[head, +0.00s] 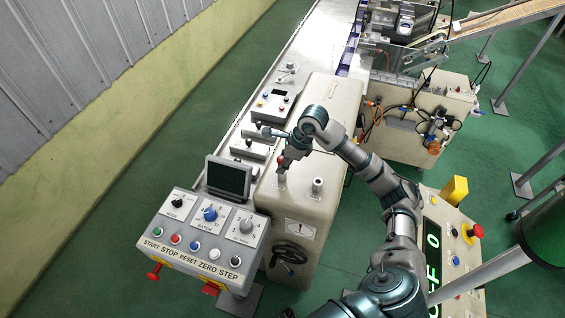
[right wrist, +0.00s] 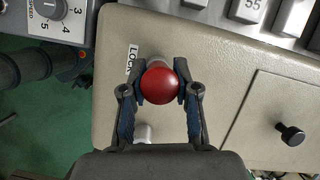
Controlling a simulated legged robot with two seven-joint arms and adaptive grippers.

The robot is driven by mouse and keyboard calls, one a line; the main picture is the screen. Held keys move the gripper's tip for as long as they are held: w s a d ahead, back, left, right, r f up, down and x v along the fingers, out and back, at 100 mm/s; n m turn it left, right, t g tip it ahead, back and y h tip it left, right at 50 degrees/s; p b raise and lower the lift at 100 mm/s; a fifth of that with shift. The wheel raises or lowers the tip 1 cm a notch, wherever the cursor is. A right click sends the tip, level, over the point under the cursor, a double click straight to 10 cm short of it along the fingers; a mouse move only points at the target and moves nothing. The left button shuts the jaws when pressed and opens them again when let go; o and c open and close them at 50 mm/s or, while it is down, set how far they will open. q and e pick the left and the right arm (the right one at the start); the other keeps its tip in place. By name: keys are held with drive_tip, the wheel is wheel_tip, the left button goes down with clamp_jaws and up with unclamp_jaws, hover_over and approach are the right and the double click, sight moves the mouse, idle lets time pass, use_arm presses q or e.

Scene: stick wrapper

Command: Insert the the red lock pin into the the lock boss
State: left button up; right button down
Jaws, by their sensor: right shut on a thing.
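The red lock pin (right wrist: 160,86) shows its round red head between the fingers of my right gripper (right wrist: 160,92) in the right wrist view. The fingers are shut on it. In the head view my right gripper (head: 287,158) points down, with a bit of the red pin (head: 281,161) showing over the lock boss (head: 282,180), a short metal post on the beige machine top. A LOCK label (right wrist: 131,62) lies beside the pin's head. The head hides the pin's lower end, so I cannot tell whether it is inside the boss. My left gripper is not in view.
A second metal post (head: 317,185) stands right of the lock boss. A dark screen (head: 229,177) and a button panel (head: 205,236) stand to the left and front. A handwheel (head: 289,253) is on the machine's front. A small box (head: 272,104) sits behind.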

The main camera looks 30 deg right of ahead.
drive_tip(key=c, duration=0.8)
unclamp_jaws()
